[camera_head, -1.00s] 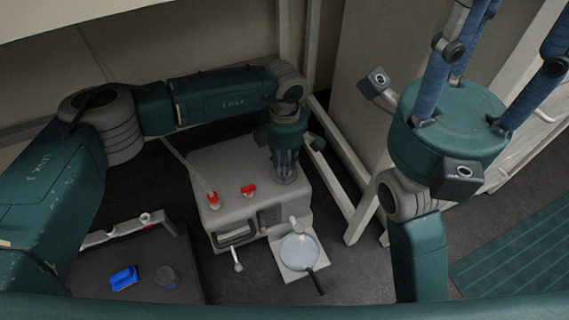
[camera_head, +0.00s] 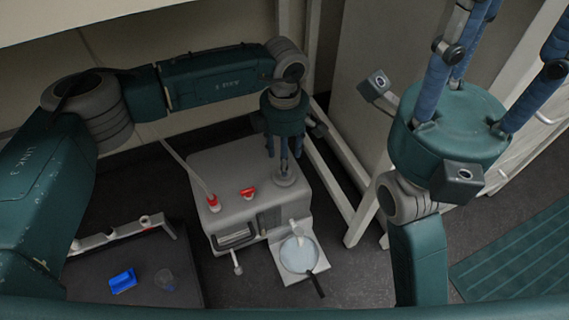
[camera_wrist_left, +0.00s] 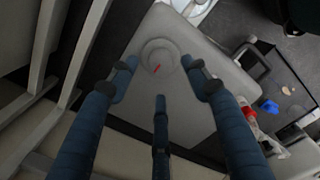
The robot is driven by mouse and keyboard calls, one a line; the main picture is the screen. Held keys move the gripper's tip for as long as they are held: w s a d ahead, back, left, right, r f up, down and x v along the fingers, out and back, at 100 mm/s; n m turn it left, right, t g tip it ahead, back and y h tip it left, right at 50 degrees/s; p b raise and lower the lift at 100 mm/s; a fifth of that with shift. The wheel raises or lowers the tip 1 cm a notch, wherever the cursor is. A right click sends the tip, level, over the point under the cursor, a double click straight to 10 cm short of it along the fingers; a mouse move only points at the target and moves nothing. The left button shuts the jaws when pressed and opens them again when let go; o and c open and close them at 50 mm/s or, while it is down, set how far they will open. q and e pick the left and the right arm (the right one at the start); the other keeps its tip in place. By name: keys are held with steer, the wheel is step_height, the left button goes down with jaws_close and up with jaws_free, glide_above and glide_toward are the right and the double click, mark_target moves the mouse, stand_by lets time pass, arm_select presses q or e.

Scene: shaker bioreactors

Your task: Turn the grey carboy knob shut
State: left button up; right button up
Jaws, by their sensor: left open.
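The grey carboy (camera_head: 220,165) stands on the floor in the middle of the head view. Its round grey knob (camera_head: 284,177) is on the top face near the right end. In the left wrist view the knob (camera_wrist_left: 158,56) shows a small red mark. My left gripper (camera_head: 284,155) points down over the knob with its blue fingers spread. In the left wrist view the open gripper (camera_wrist_left: 161,82) has nothing between its fingers, and the knob lies beyond the tips. My right gripper (camera_head: 485,65) points up at the right; its fingertips are out of frame.
A round pan (camera_head: 299,255) sits below the white spout (camera_head: 297,227). A blue object (camera_head: 123,281) and a clear cup (camera_head: 165,279) lie on a dark surface at left. White frame posts (camera_head: 335,170) stand close right.

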arm_select(q)
step_height(320, 180, up, 7)
steer(key=shift+f, duration=0.15)
steer(key=shift+s, duration=0.1)
stand_by(0.5)
